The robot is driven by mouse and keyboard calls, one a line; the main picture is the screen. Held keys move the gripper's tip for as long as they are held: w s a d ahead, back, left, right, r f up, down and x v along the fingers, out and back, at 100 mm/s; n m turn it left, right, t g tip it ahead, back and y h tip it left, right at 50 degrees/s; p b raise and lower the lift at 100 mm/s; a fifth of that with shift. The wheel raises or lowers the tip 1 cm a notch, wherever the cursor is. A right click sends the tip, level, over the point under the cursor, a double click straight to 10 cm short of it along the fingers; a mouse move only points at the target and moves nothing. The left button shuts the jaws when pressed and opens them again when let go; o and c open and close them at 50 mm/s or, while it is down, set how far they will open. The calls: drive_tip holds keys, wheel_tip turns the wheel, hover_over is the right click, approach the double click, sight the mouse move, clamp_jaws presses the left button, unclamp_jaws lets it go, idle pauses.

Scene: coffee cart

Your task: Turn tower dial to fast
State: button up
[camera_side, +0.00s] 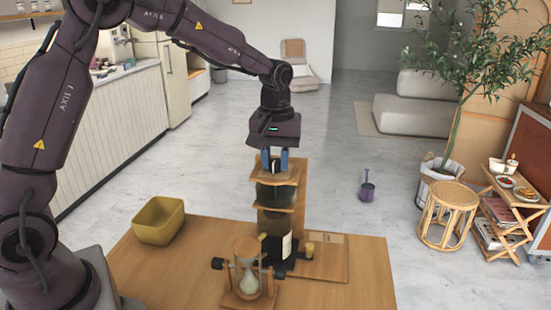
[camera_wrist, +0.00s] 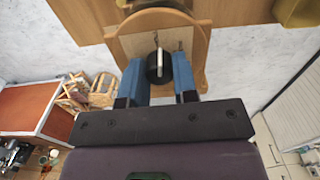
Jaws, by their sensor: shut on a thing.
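The drip tower stands upright on the wooden table, with wooden shelves (camera_side: 274,178) around dark glass vessels (camera_side: 275,195). Its dial (camera_wrist: 153,72) is a dark round knob with a white pointer bar, set on a pale square in the tower's wooden top. In the wrist view the pointer aims nearly straight up the picture, close to a thin mark; another mark lies to its right. I cannot read any words there. My gripper (camera_side: 275,163) is above the tower top, its blue fingers (camera_wrist: 158,78) closed on either side of the dial. In the side view the fingers mostly hide the dial.
A yellow bowl (camera_side: 158,224) is at the table's left. A wooden board (camera_side: 325,265) lies right of the tower. The table's right front is bare. A stool and plant stand farther off.

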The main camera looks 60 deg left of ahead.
sight(276, 160)
drive_tip(key=m, duration=1)
drive_tip(key=shift+m, duration=0.4)
drive_tip(key=m, duration=1.1)
drive_tip(key=shift+r, duration=0.1)
drive_tip(key=o, duration=0.9)
drive_tip(key=shift+o, duration=0.2)
wheel_tip(276, 160, up, 13)
